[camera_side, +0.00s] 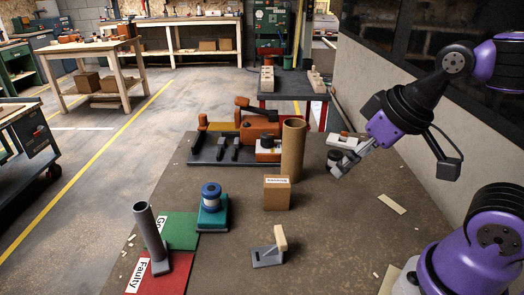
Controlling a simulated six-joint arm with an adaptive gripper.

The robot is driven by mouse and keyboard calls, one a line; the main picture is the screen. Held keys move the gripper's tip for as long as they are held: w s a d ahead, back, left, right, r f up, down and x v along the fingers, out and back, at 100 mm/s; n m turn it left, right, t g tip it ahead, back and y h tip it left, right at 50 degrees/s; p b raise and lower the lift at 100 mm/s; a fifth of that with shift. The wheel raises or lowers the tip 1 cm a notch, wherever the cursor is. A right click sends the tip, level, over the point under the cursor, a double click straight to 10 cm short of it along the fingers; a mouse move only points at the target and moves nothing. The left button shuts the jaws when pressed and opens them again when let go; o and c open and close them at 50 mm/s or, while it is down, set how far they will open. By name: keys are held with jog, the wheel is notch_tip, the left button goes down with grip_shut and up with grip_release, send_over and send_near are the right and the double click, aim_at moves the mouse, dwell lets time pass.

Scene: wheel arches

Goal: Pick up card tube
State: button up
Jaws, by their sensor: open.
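The card tube (293,150) is a tall brown cardboard cylinder standing upright on the dark work table, right of the middle of the picture. A small brown box stands in front of its foot. My gripper (340,170) is to the right of the tube, apart from it, pointing down and to the left. Its jaws are open, and no held object shows between them. It is near the height of the table top, close to a small white and dark item behind it.
A labelled brown box (277,193), a blue spool on a stand (211,205) and a grey clamp-like block (268,255) stand nearby. A grey tube (150,237) stands by the red and green mats. The table's front right is mostly clear.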

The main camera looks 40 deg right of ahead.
notch_tip(320, 180, up, 3)
jog(key=n+g+y, duration=0.1)
jog(key=n, duration=0.1)
send_over(304, 126)
jog(key=s, duration=0.2)
jog(key=x, duration=0.4)
jog(key=shift+w+d+f, duration=0.2)
jog(key=shift+w+f, duration=0.1)
jog(key=x, duration=0.5)
jog(key=shift+w+f, duration=0.15)
jog(key=shift+d, duration=0.1)
jog(key=c, duration=1.3)
